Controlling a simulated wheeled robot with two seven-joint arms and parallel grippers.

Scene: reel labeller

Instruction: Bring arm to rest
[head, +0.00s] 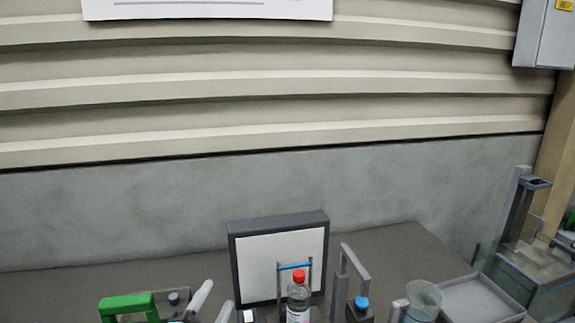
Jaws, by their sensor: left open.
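My left gripper (216,296) shows at the bottom edge, left of centre. Its two pale fingers stand apart with nothing seen between them, so it is open. The rest of the left arm is below the frame. A clear bottle with a red cap (298,291) stands to its right, in front of a dark-framed white panel (262,262). My right gripper cannot be made out.
A green handle (127,305) is just left of the gripper. Right of the bottle are a grey upright bracket (352,262), a blue cap (361,303), a clear beaker (424,296) and a grey tray (481,290). The back-left bench top (110,282) is bare.

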